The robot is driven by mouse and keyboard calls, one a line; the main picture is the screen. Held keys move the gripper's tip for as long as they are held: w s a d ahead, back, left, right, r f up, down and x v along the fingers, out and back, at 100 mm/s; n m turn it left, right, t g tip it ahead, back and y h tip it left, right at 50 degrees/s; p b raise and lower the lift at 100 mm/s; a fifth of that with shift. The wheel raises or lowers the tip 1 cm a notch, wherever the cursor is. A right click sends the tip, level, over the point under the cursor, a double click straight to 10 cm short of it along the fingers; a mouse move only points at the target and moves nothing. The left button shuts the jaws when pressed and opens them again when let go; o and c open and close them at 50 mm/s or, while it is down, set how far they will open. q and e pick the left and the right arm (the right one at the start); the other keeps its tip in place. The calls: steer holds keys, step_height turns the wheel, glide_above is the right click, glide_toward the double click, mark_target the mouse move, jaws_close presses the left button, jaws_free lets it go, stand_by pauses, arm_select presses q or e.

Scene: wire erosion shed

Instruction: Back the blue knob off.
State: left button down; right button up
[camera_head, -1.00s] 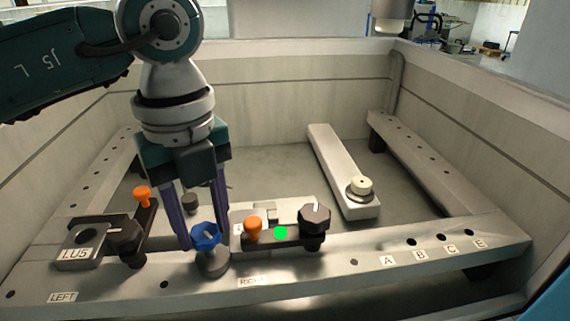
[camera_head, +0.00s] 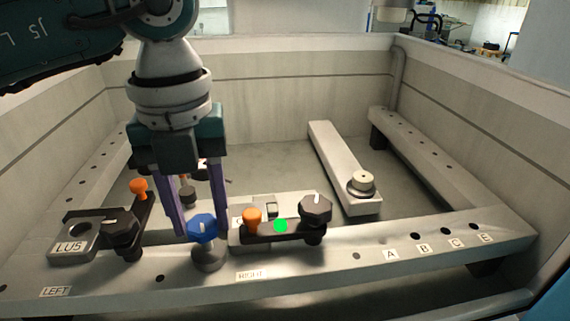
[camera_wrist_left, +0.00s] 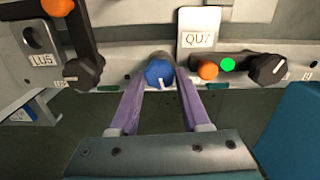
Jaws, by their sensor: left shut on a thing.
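The blue knob (camera_head: 202,228), with a white pointer mark, sits on a grey round base (camera_head: 208,257) on the front rail (camera_head: 330,262). It also shows in the left wrist view (camera_wrist_left: 159,74). My left gripper (camera_head: 202,232) comes down from above, its two purple fingers on either side of the knob, shut on it. In the left wrist view, the fingertips (camera_wrist_left: 159,76) flank the knob. My right gripper is not in view.
Close on the right, a black clamp bar (camera_head: 275,234) carries an orange knob (camera_head: 252,218), a green dot and a black knob (camera_head: 315,208). Labelled holes lie farther right.

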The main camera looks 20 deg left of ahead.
mark_target(201, 223)
arm_select(q)
steer(key=m+b, duration=0.2)
steer(key=m, duration=0.2)
steer(key=shift+f+m, duration=0.1)
steer(key=shift+m, duration=0.2)
steer(key=m+b, duration=0.2)
steer(key=m, duration=0.1)
steer(key=shift+m+b, duration=0.3)
steer(key=shift+m, duration=0.1)
steer(key=m+b, duration=0.3)
steer(key=m, duration=0.1)
steer(key=shift+m+b, duration=1.05)
steer(key=shift+m, duration=1.15)
steer(key=shift+c, duration=1.8)
jaws_free()
step_height(201, 223, up, 10)
steer(key=shift+p, duration=0.4)
